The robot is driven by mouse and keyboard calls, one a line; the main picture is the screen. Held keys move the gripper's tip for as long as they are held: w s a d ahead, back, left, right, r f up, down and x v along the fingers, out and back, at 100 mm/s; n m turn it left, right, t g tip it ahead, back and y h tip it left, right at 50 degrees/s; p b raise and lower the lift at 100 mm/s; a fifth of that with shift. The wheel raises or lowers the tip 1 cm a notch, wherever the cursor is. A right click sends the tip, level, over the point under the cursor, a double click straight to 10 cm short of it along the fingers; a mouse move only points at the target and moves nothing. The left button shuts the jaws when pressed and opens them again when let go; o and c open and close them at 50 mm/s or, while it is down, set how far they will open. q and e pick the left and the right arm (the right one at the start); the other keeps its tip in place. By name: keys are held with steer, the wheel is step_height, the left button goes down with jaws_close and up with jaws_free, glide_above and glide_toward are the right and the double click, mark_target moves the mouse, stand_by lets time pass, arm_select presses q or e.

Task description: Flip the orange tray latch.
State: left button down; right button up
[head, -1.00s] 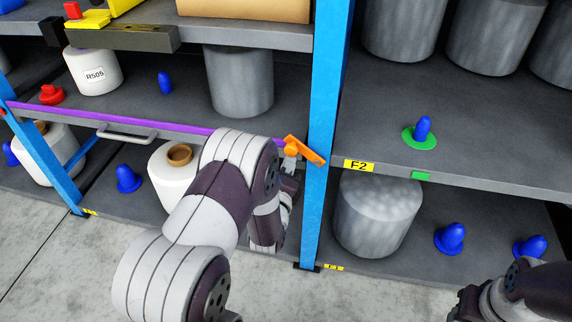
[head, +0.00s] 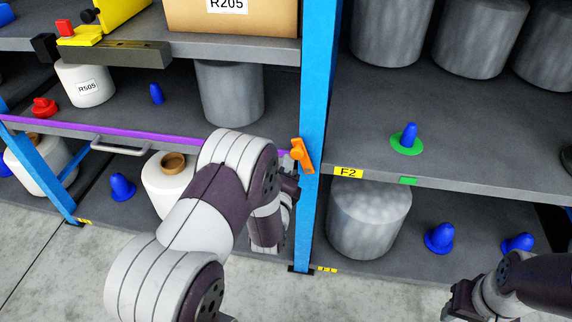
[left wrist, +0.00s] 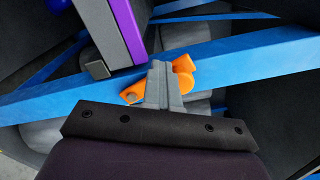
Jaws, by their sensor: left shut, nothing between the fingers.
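The orange tray latch (head: 303,156) sits on the blue upright at the right end of the purple-edged tray shelf (head: 200,137). Its arm points steeply down and slightly right in the head view. My left gripper (head: 289,168) is shut and empty just left of the latch, partly hidden by my arm. In the left wrist view, the shut fingertips (left wrist: 159,68) overlap the latch (left wrist: 185,66), hiding its middle; contact cannot be told for certain. My right gripper (head: 452,303) is at the lower right of the head view, far from the latch, its jaws unclear.
The blue upright (head: 318,110) stands right beside my left gripper. A grey handle (head: 119,146) sticks out from the tray's front. A white bobbin (head: 165,190) stands below the tray, left of my arm. Bare floor (head: 50,260) lies in front of the rack.

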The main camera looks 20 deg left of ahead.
arm_select(q)
steer(key=f+p+v, duration=0.1)
steer(key=v, duration=0.7)
steer(key=shift+a+f, duration=0.15)
steer(key=shift+a, duration=0.2)
steer(key=shift+s, duration=0.1)
